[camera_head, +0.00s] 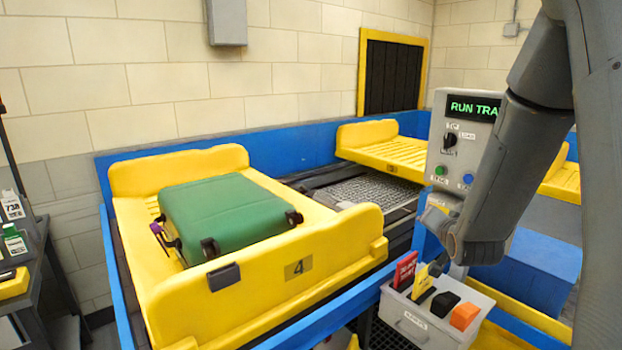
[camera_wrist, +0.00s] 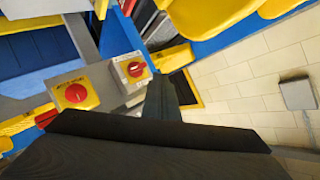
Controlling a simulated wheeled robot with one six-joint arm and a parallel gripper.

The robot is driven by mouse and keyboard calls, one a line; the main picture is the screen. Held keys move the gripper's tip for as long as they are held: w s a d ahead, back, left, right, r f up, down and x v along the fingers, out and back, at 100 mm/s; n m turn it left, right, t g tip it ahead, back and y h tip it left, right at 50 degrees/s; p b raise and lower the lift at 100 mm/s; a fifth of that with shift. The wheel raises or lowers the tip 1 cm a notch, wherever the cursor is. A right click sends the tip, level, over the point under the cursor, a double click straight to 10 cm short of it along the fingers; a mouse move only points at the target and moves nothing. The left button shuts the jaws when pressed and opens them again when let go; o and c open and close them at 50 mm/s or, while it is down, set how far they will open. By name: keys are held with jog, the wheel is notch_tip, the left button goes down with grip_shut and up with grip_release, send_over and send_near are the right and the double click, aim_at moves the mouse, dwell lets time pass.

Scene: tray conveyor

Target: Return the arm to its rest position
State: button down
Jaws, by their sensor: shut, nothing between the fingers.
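My arm (camera_head: 520,130) comes down at the right of the head view, bent in front of the control box. Its wrist end hangs just above a grey bin; the fingers cannot be made out clearly there. In the wrist view my gripper (camera_wrist: 162,92) shows as dark fingers reaching up from the bottom edge. It is shut and holds nothing. I cannot tell how near the fingertips are to the panel.
A green suitcase (camera_head: 225,215) lies in yellow tray 4 (camera_head: 330,245) on the blue-edged conveyor. The control box (camera_head: 455,125) reads "RUN TRA", partly covered by my arm. The grey bin (camera_head: 415,320) holds coloured tags and blocks. Another yellow tray (camera_head: 385,150) stands behind.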

jog(key=s+a+f+n+g, duration=0.2)
jog(key=s+a+n+g, duration=0.1)
jog(key=s, duration=0.6)
jog(key=s+a+f+n+g+y, duration=0.1)
jog(key=s+a+f+n+g, duration=0.2)
jog(key=s, duration=0.6)
jog(key=s+a+f+n+g, duration=0.2)
jog(key=s+a+g, duration=0.4)
jog(key=s, duration=0.4)
jog(key=shift+a+f+n+y, duration=0.35)
jog(key=shift+n+y, duration=0.05)
dwell(2.2)
